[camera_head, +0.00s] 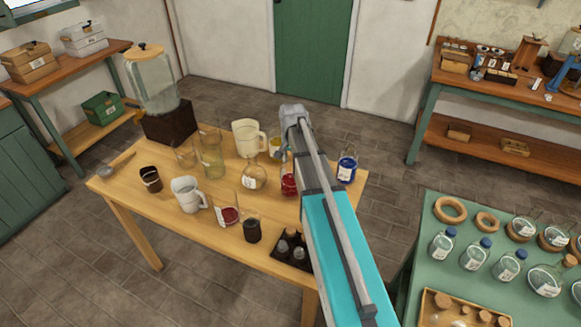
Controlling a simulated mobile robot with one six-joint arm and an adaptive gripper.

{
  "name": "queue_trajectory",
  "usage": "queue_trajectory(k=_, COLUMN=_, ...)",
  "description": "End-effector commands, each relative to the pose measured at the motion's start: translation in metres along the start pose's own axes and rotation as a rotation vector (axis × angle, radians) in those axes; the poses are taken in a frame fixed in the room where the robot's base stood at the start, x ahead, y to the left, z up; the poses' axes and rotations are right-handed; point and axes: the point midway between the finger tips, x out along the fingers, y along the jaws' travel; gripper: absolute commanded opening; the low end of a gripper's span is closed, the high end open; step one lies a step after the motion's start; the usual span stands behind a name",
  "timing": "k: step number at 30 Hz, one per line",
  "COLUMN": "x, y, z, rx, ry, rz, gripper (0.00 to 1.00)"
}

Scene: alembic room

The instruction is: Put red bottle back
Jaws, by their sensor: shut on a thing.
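The red bottle (288,185) is at the right part of the wooden table (125,195), upright, with its right side hidden behind my arm. My gripper (285,157) is mostly hidden by my own arm link; the small part that shows is at the top of the red bottle. It is shut on the bottle. I cannot tell whether the bottle touches the tabletop. A blue bottle (347,168) stands to the right of my arm, near the table's right end.
Glass vessels, jugs and a beaker with red contents (228,214) crowd the table. A dark bottle rack (292,250) stands at the front right edge. A drink dispenser (152,80) is at the back left. A green table (415,265) with blue-capped bottles is at right.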

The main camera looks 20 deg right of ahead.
Motion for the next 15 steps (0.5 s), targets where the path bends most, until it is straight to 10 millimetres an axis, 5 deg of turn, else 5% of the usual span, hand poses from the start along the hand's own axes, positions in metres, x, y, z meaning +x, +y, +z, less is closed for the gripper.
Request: queue_trajectory(k=15, x=0.0157, y=-0.0001, z=0.0006, rx=-0.001, ry=0.000, rz=0.000, gripper=0.00)
